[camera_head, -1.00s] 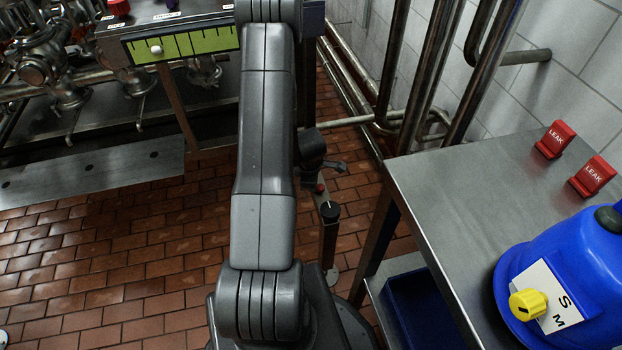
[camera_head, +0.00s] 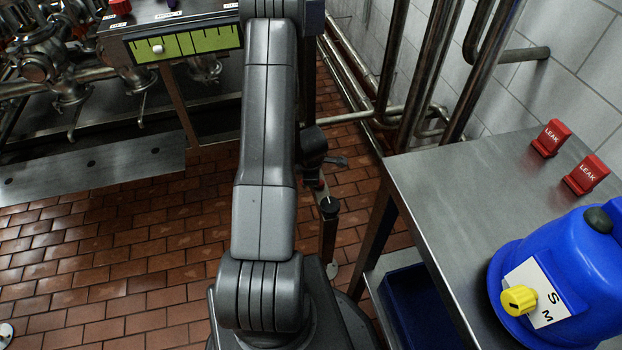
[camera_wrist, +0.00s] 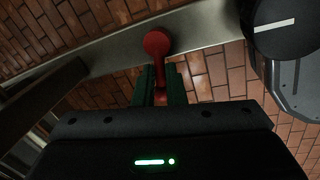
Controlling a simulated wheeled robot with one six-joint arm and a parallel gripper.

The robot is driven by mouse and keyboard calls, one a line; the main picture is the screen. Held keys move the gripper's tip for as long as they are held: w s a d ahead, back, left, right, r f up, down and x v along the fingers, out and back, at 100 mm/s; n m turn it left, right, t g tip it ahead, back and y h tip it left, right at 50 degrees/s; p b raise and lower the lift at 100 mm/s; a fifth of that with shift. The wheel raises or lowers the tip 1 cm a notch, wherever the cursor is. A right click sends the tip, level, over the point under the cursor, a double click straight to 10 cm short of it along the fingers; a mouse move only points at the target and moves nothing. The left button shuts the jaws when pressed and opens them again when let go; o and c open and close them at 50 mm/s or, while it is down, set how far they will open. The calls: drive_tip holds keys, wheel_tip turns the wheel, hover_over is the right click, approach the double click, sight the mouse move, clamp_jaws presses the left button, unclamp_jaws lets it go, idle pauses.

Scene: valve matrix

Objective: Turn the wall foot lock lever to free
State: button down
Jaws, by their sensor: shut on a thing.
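A red lever (camera_wrist: 157,44) with a round end and a narrow arm shows in the wrist view, in front of a pale metal bar. My gripper (camera_wrist: 161,88) has its green fingers on both sides of the lever's arm and is shut on it. In the head view my gripper (camera_head: 332,162) is a small dark shape beside the bench, above a short post (camera_head: 329,235). There the lever is mostly hidden, with only a trace of red by the gripper. No marking for free is readable.
A black knob (camera_wrist: 286,27) with a white line sits close to the right of the lever. The steel bench (camera_head: 440,200) stands right of the post, bearing a blue machine (camera_head: 560,260) and red LEAK blocks (camera_head: 551,137). Pipes line the wall.

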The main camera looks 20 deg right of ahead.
drive_tip(key=c, duration=1.5)
unclamp_jaws()
drive_tip(key=r+p, duration=0.3)
drive_tip(key=r, duration=0.1)
drive_tip(key=s+r+p, duration=0.1)
drive_tip(key=r+p, duration=0.2)
drive_tip(key=r, duration=0.2)
drive_tip(key=s+a+r+p, duration=0.1)
drive_tip(key=r+p, duration=0.2)
drive_tip(key=r, duration=0.1)
drive_tip(key=shift+s+r, duration=0.25)
drive_tip(key=shift+r, duration=0.05)
drive_tip(key=f+b, duration=0.3)
drive_tip(key=f, duration=0.1)
drive_tip(key=w+f+b, duration=0.1)
drive_tip(key=f+b, duration=0.2)
drive_tip(key=f, duration=0.2)
drive_tip(key=w+d+f+b, duration=0.1)
drive_tip(key=f+b, duration=0.2)
drive_tip(key=f, duration=0.1)
drive_tip(key=shift+w+f, duration=0.25)
drive_tip(key=shift+f, duration=0.05)
